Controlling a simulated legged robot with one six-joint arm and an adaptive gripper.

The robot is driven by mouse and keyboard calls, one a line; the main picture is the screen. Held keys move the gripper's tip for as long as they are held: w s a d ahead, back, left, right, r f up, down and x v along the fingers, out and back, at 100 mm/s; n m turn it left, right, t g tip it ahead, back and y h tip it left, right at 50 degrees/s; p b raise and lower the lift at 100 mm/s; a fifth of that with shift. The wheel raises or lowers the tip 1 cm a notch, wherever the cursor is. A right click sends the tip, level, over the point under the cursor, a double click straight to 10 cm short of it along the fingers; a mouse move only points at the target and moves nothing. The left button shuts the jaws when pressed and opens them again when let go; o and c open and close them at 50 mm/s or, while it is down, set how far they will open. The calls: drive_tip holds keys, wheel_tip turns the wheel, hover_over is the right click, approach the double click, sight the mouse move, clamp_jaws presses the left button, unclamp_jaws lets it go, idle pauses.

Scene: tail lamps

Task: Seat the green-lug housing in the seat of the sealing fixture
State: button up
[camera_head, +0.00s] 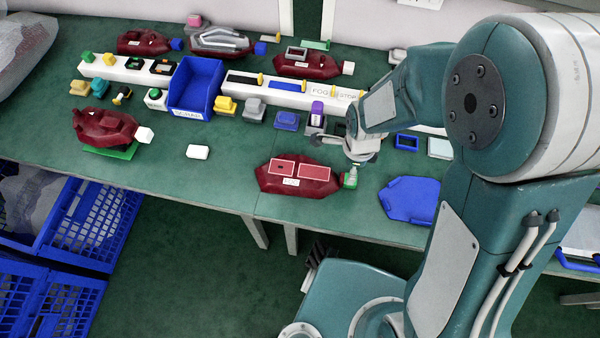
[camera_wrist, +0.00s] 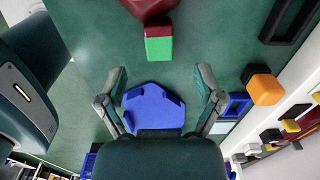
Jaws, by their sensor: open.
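The green-lug housing is a dark red, angular lamp body (camera_head: 297,175) with two pinkish-red panels and a small label on top. It lies near the table's front edge, its green lug (camera_head: 351,179) pointing right. In the wrist view the lug (camera_wrist: 158,48) shows at the top; most of the body is cut off. A blue six-sided plate with raised edge blocks (camera_head: 409,199), seemingly the sealing fixture's seat, lies empty to its right; in the wrist view this plate (camera_wrist: 153,108) shows between my fingers. My gripper (camera_wrist: 161,76) is open and empty, above the table beside the lug.
A blue bin (camera_head: 196,86) and white rails with small coloured blocks cross the table. A loose white block (camera_head: 198,152) lies centre-left. Blue crates (camera_head: 85,220) stand below the table.

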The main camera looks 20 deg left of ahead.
sight(347, 177)
drive_tip(key=shift+a+f, duration=0.15)
drive_tip(key=shift+f, duration=3.05)
clamp_jaws()
